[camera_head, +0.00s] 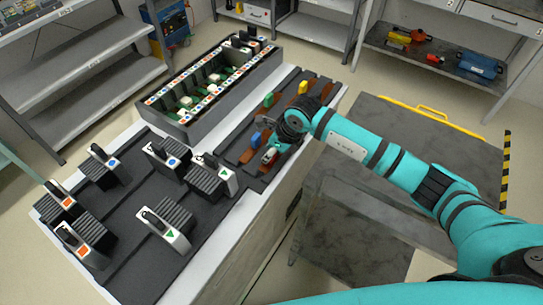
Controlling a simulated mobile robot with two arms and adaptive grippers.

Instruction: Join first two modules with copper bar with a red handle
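Several copper bars lie in a dark tray (232,154) on the bench, each with a coloured handle. My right gripper (275,140) is at this handle, pointing down. Its fingers are small and partly hidden by the wrist, so I cannot tell whether they touch or hold it. Black finned modules with white marked fronts stand on a dark mat, including one with a green triangle (164,231) and one with an orange square (81,243). My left gripper is out of view.
Blue (256,138), green (268,99) and yellow (303,87) handles are close to my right gripper. A long dark box (176,131) with marked units and green boards stands behind. A dark cart (430,130) is at the right; metal shelves (95,65) stand behind.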

